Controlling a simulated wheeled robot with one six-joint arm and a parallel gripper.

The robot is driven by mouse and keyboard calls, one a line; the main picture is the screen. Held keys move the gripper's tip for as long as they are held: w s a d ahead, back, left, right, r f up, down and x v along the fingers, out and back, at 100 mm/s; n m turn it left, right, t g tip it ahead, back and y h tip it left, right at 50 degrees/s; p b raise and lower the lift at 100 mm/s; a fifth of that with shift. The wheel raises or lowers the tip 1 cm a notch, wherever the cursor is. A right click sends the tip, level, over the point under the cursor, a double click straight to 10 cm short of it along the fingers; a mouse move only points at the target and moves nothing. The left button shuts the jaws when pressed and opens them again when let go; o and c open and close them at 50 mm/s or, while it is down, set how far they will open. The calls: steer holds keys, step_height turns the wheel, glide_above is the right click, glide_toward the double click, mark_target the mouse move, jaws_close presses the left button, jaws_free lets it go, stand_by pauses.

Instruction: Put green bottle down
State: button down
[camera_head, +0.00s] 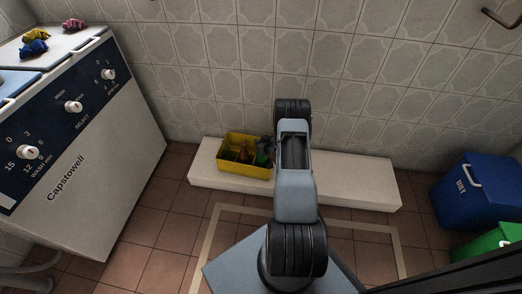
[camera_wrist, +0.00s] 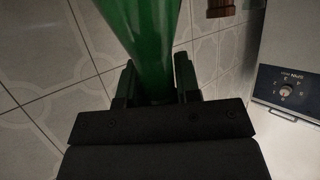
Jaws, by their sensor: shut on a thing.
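In the wrist view a green bottle (camera_wrist: 150,40) fills the space between the two fingers of my gripper (camera_wrist: 157,82), which is shut on it. The bottle's far end runs out of the top of the picture. In the head view my dark gripper (camera_head: 266,144) is partly hidden by my arm, at the right end of a yellow box (camera_head: 243,170). A green patch (camera_head: 262,160) shows just below it, at the box's right end. I cannot tell whether the bottle touches the box.
The box stands on a low white ledge (camera_head: 352,188) along the tiled wall, with a brown bottle (camera_head: 243,151) inside. The ledge's right part is bare. A washing machine (camera_head: 85,130) is at left; a blue bin (camera_head: 478,190) and green bin (camera_head: 490,243) are at right.

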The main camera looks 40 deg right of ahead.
steer(key=shift+f+b, duration=0.85)
steer(key=shift+f, duration=1.75)
steer(key=c, duration=0.8)
jaws_free()
